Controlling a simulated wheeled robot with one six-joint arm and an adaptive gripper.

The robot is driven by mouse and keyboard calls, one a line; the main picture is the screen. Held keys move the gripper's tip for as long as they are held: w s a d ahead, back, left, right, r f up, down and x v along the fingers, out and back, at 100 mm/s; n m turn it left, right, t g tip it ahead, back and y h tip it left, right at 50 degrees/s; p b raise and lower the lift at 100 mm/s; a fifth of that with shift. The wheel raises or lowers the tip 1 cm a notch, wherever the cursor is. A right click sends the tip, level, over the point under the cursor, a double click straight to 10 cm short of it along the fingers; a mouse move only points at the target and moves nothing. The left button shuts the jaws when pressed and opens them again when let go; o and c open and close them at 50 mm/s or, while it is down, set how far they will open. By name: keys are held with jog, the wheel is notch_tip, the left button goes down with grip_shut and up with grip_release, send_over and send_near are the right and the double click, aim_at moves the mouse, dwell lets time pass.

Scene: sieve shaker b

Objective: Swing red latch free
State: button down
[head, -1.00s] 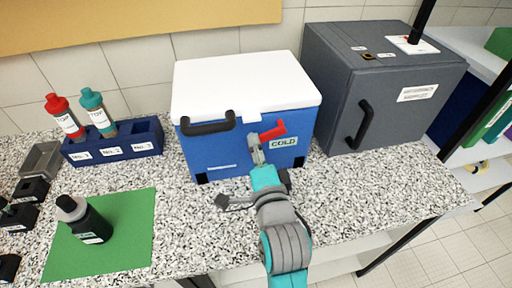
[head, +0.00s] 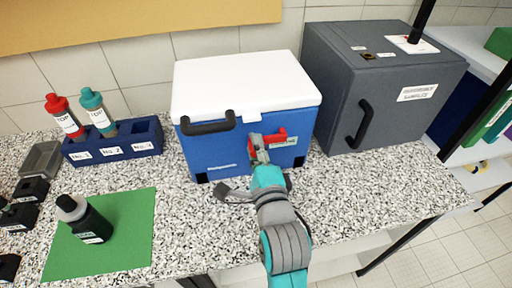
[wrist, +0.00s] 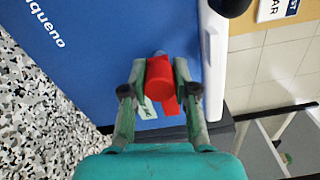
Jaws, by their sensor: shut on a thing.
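The red latch (head: 276,135) is on the front of the blue cooler box (head: 215,160), below its white lid (head: 245,85). In the head view its arm points right, roughly level, across the top of the front label. In the wrist view the red latch (wrist: 161,84) sits between the two fingers of my gripper (wrist: 160,72). My gripper (head: 259,150) is shut on it at the cooler's front. The fingers hide part of the latch, and its pivot is hard to make out.
A black handle (head: 208,127) is left of the latch. A dark grey cabinet (head: 400,115) stands close on the right. A bottle rack (head: 112,148) and a black bottle (head: 82,218) on a green mat (head: 130,250) are at left.

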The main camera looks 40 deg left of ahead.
jog(key=shift+f, duration=0.1)
jog(key=c, duration=0.9)
grip_release()
jog(key=shift+d, duration=0.1)
jog(key=v, duration=1.2)
